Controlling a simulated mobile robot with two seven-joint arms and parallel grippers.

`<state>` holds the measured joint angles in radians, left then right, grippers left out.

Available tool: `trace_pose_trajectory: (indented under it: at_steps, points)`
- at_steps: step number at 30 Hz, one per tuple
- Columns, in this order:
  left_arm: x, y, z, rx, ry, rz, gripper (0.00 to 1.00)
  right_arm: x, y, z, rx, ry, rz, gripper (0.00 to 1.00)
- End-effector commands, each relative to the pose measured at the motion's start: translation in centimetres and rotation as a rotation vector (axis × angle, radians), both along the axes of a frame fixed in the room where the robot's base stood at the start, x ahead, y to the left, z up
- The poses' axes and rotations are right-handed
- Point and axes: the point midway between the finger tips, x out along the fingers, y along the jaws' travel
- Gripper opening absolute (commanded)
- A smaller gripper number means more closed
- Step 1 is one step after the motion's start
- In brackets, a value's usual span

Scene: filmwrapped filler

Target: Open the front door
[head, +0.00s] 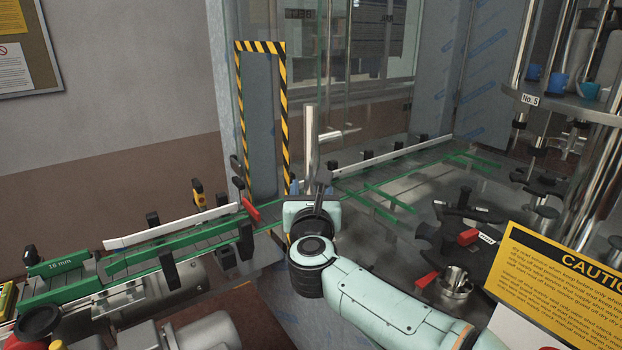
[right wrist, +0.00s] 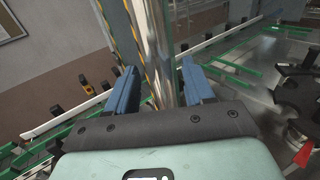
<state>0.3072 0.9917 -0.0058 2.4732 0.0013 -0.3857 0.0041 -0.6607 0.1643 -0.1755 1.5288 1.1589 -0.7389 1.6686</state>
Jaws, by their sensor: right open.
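An upright metal bar (head: 310,143) stands in front of the filler's glass; it also shows in the right wrist view (right wrist: 151,40). My right gripper (head: 313,190) is at the lower part of this bar. In the right wrist view its two blue fingers (right wrist: 158,70) are open, one on each side of the bar, with no clear contact. The hand hides the bar's lower end. A clear glass panel (head: 345,100) stands behind the bar. I cannot tell the front door's edges or whether the bar is fixed to it. My left gripper is not in view.
A conveyor with green guides (head: 165,250) runs from the lower left into the machine. A black-and-yellow striped frame (head: 261,47) surrounds its opening. A yellow caution sign (head: 555,290) is at the lower right. The machine's bottle carousel (head: 560,100) is at the right.

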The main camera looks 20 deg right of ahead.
Motion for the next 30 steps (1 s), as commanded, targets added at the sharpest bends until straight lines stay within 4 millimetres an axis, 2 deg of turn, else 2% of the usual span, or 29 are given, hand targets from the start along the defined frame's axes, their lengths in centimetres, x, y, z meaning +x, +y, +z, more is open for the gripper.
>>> trace_pose_trajectory:
  at_steps: [5,14,15,19,20,26,30]
  points:
    - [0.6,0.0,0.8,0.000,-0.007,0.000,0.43,1.5,-0.4,0.1,-0.001,0.000,0.000,0.52]
    - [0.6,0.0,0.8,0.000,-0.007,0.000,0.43,1.7,-0.4,-0.1,-0.001,0.001,0.000,0.52]
    - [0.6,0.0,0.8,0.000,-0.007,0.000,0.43,1.7,-0.4,-0.1,-0.001,0.001,0.000,0.46]
    - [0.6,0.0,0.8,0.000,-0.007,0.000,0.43,1.7,-0.4,-0.1,-0.001,0.001,0.000,0.04]
    - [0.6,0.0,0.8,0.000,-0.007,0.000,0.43,1.7,-0.4,-0.1,-0.001,0.001,0.000,0.00]
    - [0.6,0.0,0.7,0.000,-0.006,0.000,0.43,1.6,-0.1,-0.1,-0.001,0.001,0.006,0.00]
    - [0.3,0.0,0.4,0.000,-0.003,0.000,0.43,1.3,1.3,-0.2,-0.001,0.002,0.032,0.00]
